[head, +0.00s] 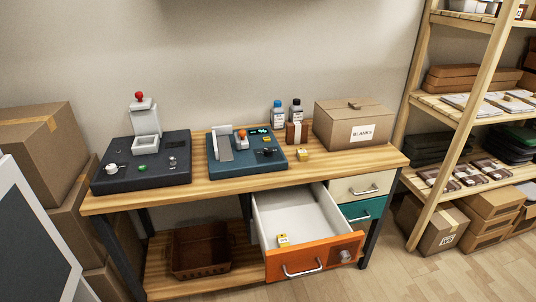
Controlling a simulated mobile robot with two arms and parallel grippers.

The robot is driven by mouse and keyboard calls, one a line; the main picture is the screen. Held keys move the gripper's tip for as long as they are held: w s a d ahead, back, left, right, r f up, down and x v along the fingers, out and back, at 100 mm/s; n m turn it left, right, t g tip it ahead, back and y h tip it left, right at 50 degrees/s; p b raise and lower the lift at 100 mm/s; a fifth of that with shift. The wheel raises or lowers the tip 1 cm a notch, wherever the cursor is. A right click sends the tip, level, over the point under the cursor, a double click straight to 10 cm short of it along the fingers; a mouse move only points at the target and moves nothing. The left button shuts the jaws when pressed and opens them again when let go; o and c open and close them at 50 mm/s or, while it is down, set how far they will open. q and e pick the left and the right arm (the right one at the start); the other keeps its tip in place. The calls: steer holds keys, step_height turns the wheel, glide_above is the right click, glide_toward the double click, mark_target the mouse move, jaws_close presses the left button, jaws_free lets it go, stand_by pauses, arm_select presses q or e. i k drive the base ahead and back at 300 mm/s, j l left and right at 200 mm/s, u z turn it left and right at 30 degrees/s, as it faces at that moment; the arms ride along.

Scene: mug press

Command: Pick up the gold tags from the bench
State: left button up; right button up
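One small gold tag (303,155) lies on the wooden bench (340,165), in front of the brown box and to the right of the blue machine. A second small yellow-gold piece (283,240) lies inside the open drawer (312,222), near its front. Neither of my grippers is in view, and nothing is touching either piece.
A dark machine (140,177) and a blue machine (246,152) stand on the bench. Two bottles (278,113) and a box marked BLANKS (352,124) stand behind the tag. The orange-fronted drawer juts forward. A brown bin (202,252) sits on the lower shelf. Shelving (470,105) stands right.

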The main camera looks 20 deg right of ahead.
mark_target(303, 155)
steer(key=z, duration=1.25)
